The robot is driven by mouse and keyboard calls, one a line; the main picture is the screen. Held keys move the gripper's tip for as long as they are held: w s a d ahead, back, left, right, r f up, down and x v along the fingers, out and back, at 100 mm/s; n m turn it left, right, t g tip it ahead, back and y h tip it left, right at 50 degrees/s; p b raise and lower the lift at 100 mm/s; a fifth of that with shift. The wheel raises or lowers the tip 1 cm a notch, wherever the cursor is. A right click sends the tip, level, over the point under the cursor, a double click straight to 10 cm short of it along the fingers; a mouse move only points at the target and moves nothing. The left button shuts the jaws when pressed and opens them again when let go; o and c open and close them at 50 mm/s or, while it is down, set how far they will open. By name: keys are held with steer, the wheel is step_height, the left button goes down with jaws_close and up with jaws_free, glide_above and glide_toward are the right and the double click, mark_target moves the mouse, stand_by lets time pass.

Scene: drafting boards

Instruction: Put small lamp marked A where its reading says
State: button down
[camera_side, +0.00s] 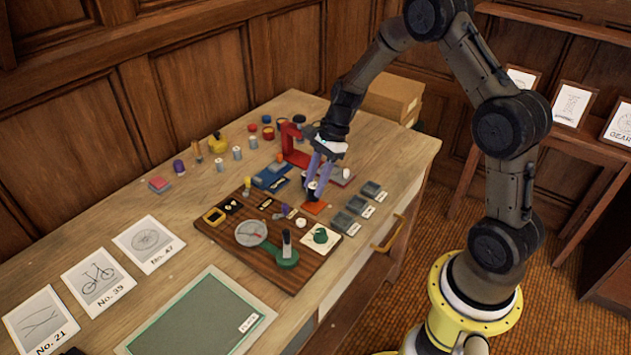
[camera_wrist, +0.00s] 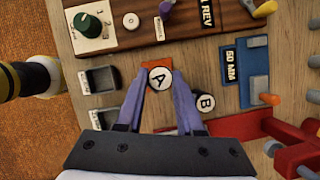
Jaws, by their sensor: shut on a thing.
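Lamp A (camera_wrist: 160,77), a small lamp with a white round top marked A, is between my fingertips in the wrist view. My gripper (camera_wrist: 159,84), with two purple fingers, is shut on it. An orange pad (camera_wrist: 150,62) shows just behind the lamp; I cannot tell whether the lamp touches it. In the side view my gripper (camera_side: 315,187) is low over the table by the orange pad (camera_side: 314,207). The dial (camera_side: 251,233) on the dark wooden board (camera_side: 213,230) has a red needle; its reading is too small to tell. Three grey trays (camera_side: 372,190) with labels stand right of the pad.
Lamp B (camera_wrist: 205,102) stands close beside my right finger in the wrist view. A blue block marked 50 MM (camera_wrist: 243,73) and a red clamp-like tool (camera_wrist: 285,135) lie farther right. A green knob (camera_side: 320,235) and a green lever base (camera_side: 288,257) rise from the board.

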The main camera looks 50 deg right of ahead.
steer(key=shift+f, duration=0.95)
stand_by(0.6)
steer(key=shift+c, duration=0.7)
jaws_free()
steer(key=shift+r, duration=3.55)
